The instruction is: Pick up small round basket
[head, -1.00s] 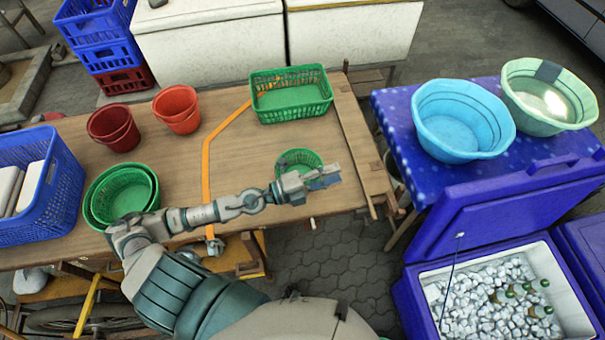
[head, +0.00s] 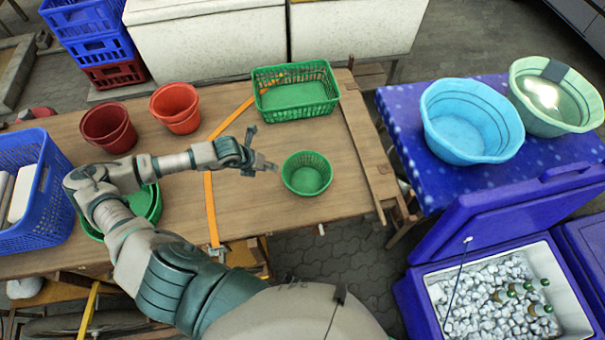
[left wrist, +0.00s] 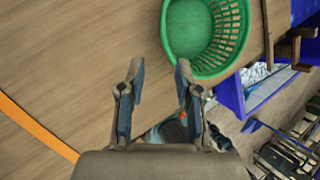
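The small round green basket (head: 307,174) stands upright on the wooden table, right of my left gripper in the head view. It also shows at the top of the left wrist view (left wrist: 205,32), cut off by the frame's edge. My left gripper (head: 262,148) is open and empty, just left of the basket and apart from it. In the left wrist view its two fingers (left wrist: 158,85) are spread, with bare table between them and the basket beyond the right fingertip. My right gripper is not in view.
A rectangular green basket (head: 296,92) stands behind. Red buckets (head: 109,128) and a blue crate (head: 28,190) stand left. An open blue cooler (head: 412,290) stands right, off the table. Table around the small basket is clear.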

